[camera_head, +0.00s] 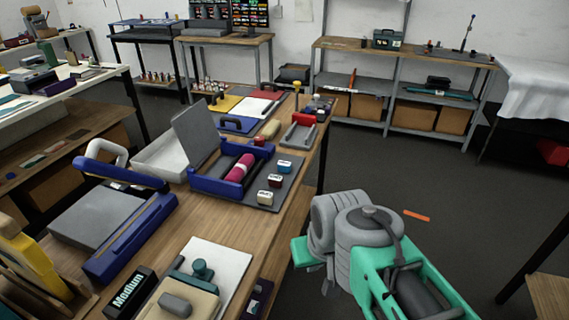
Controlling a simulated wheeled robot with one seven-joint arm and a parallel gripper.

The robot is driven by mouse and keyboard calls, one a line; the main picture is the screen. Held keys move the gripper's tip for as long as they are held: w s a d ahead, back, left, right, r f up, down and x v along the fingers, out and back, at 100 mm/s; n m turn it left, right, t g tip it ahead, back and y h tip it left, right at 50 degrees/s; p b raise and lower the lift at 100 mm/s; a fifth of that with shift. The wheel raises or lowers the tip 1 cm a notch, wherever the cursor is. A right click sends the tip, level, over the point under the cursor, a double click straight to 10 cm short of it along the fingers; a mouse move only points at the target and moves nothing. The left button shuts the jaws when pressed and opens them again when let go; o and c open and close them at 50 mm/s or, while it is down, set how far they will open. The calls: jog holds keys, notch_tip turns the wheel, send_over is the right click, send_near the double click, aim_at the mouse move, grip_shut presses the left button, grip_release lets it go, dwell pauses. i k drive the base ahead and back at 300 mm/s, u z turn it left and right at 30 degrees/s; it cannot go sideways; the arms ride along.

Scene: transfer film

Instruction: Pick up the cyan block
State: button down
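A small block with a cyan-blue top and pale sides (284,166) stands on a dark grey mat (288,190) on the wooden workbench. It is the farthest of a short row of small blocks, apart from the others. My grey and green arm is at the lower right, beside the bench and well away from the block. I cannot make out the fingers of my gripper. Nothing covers the block.
A red-and-grey tool (299,132) lies behind. Open floor (400,180) is to the right.

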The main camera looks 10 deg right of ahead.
aim_at(283, 166)
jog(key=z, duration=1.45)
jog(key=i, duration=3.25)
jog(key=z, duration=5.9)
